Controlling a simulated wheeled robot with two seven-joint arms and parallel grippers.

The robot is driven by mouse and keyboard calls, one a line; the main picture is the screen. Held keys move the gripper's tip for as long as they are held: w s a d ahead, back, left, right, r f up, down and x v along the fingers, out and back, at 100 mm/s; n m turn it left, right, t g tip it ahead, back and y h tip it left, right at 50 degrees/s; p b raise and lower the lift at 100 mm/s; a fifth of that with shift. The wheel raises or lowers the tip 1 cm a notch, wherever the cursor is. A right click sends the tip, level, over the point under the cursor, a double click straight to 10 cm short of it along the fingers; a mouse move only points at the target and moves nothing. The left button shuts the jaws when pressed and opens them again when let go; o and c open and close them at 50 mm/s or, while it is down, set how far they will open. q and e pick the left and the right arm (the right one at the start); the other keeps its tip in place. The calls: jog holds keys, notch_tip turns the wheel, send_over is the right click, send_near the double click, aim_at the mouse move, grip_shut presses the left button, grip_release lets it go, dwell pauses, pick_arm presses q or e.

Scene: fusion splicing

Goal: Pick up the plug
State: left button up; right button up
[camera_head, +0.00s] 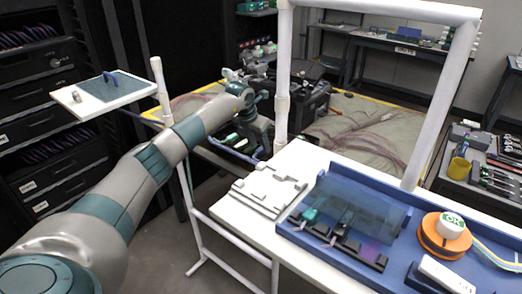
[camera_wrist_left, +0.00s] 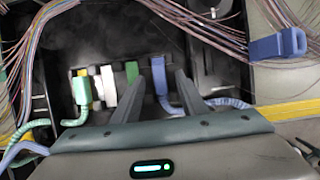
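My left gripper (camera_wrist_left: 172,78) is in the left wrist view with its two dark fingers apart, pointing at a row of connectors. A blue plug (camera_wrist_left: 166,101) with a blue cable sits between and below the fingers; I cannot tell whether they touch it. A green plug (camera_wrist_left: 82,90) with a green cable is left of the fingers, beside a white connector (camera_wrist_left: 108,86) and another green one (camera_wrist_left: 131,73). In the head view my left gripper (camera_head: 264,98) is small and far off at the black equipment, its fingertips hard to make out. My right gripper is not in view.
A blue clip (camera_wrist_left: 278,45) and bundles of thin cables (camera_wrist_left: 205,22) lie around the connectors. In the head view, black equipment (camera_head: 303,100) stands behind a white frame (camera_head: 283,75). A white table (camera_head: 240,213) holds a blue tray (camera_head: 390,262) and an orange spool (camera_head: 443,240).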

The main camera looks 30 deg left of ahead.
aim_at(260, 149)
pick_arm(q)
jog(key=shift+w+f, duration=0.2)
jog(key=shift+f, duration=0.3)
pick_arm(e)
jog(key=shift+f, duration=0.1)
pick_arm(q)
grip_shut()
jog(key=shift+r, duration=0.15)
